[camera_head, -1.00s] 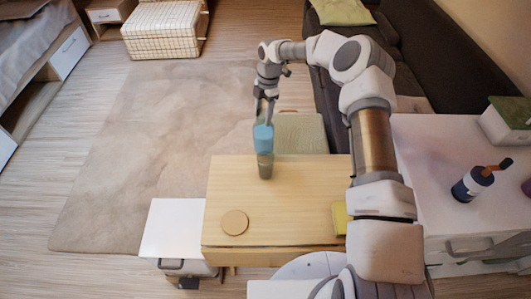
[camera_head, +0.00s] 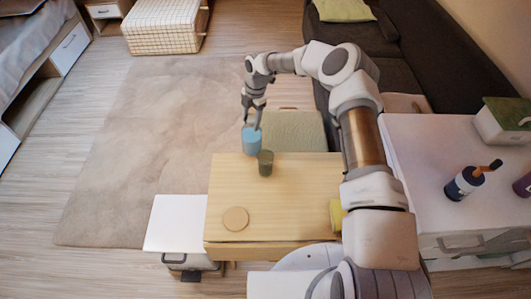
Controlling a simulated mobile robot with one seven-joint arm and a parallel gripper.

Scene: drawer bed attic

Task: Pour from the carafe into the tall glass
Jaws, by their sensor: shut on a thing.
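My gripper (camera_head: 253,127) is shut on a blue vessel (camera_head: 251,142), which looks like the carafe. It holds the vessel near the far edge of the wooden table, at the upper left of a dark green-grey cup (camera_head: 265,163). This cup stands upright on the table and looks like the tall glass. The blue vessel is about upright or slightly tilted. Whether it touches the glass or the table I cannot tell. What is inside either vessel is too small to see.
The wooden table (camera_head: 290,205) bears a round coaster (camera_head: 236,219) at front left. A yellow thing (camera_head: 337,216) is partly hidden by my arm. A white cabinet (camera_head: 425,155) with a dark bottle (camera_head: 465,183) is at right. The table's middle is clear.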

